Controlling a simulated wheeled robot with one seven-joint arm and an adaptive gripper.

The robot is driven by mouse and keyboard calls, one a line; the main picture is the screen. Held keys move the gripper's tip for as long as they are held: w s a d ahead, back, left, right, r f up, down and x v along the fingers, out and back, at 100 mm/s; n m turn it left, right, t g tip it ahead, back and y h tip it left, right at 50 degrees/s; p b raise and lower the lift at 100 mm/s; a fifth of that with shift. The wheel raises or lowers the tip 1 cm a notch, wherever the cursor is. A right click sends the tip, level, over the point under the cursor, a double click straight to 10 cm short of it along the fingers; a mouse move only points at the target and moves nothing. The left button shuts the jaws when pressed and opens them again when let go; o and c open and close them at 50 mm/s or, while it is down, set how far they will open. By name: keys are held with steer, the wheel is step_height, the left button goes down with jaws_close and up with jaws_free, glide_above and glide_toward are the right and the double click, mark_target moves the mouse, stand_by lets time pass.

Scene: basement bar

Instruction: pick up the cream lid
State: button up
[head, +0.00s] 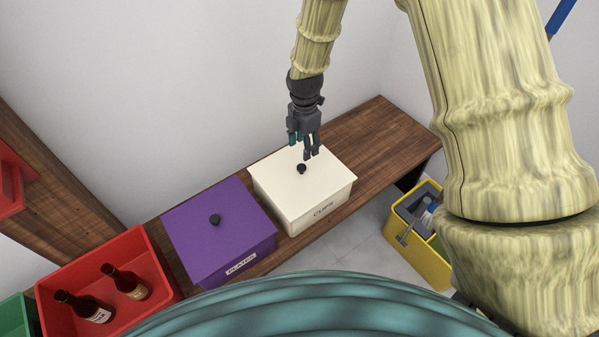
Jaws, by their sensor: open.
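The cream lid (281,186) lies on the cream box labelled CUPS (323,211), which stands on a wooden shelf. A small black knob (301,169) rises from the middle of the lid. My gripper (308,152) points down just above and behind the knob in the head view. It is open, with its dark fingers apart and nothing seen between them. The fingertips look close to the knob, but I cannot tell the exact gap.
A purple lidded box labelled PLATES (222,238) stands left of the cream box. A red crate (148,253) with two brown bottles is further left. A yellow bucket (432,265) is on the floor at right. The wooden shelf (383,132) is bare behind the cream box.

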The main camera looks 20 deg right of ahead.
glide_above(301, 167)
steer(key=f, duration=0.3)
steer(key=d+f, duration=0.1)
steer(key=f, duration=0.1)
steer(key=shift+w, duration=0.15)
steer(key=shift+a+f, duration=0.2)
steer(key=shift+f, duration=1.2)
steer(key=shift+a+f, duration=0.15)
steer(key=shift+f, duration=1.25)
steer(key=shift+c, duration=0.2)
jaws_close()
